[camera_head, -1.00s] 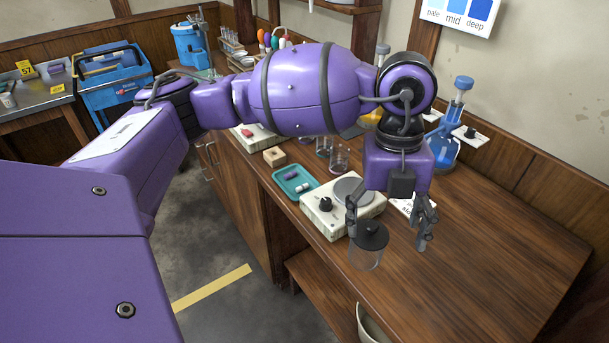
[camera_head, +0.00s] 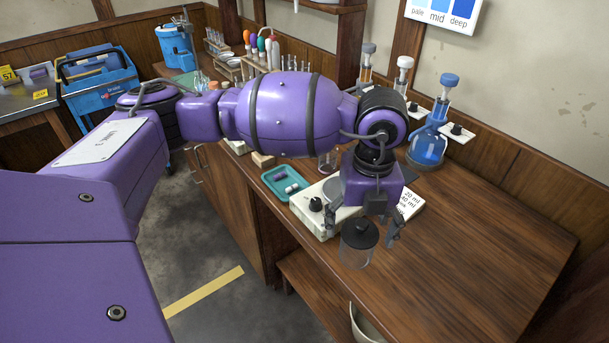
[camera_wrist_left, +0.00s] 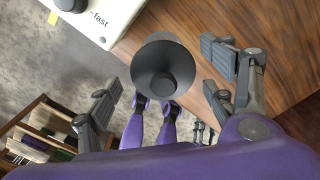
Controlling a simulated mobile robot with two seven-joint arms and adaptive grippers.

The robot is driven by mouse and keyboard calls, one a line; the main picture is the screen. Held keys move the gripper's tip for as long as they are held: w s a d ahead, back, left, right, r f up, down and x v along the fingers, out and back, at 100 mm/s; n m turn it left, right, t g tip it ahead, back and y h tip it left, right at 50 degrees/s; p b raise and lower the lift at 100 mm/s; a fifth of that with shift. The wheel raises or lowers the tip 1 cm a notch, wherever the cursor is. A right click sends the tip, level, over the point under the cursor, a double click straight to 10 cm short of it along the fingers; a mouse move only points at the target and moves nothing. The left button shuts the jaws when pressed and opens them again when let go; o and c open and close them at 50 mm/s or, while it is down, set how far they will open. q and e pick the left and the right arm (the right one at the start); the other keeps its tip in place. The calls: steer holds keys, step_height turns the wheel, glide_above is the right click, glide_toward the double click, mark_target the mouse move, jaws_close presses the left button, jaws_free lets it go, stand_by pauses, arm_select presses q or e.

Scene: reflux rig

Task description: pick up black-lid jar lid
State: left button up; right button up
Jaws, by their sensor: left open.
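The black-lid jar (camera_head: 355,257) is clear glass and stands upright near the bench's front edge. Its round black lid (camera_head: 360,235) with a knob sits on top. My left gripper (camera_head: 364,228) is open, pointing down, with one finger on each side of the lid in the head view. In the left wrist view, the lid (camera_wrist_left: 160,55) and its knob lie between the open fingers of the left gripper (camera_wrist_left: 167,72), with a gap on both sides. I cannot tell the exact height gap.
A white hotplate (camera_head: 314,212) stands close to the jar's left, with a teal tray (camera_head: 274,188) beyond it. A blue flask (camera_head: 428,145) stands at the wall. The bench (camera_head: 470,245) to the right is clear. Its front edge is close to the jar.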

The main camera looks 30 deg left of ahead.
arm_select(q)
steer(key=shift+w+r, duration=0.1)
steer(key=shift+r, duration=0.05)
steer(key=c, duration=1.2)
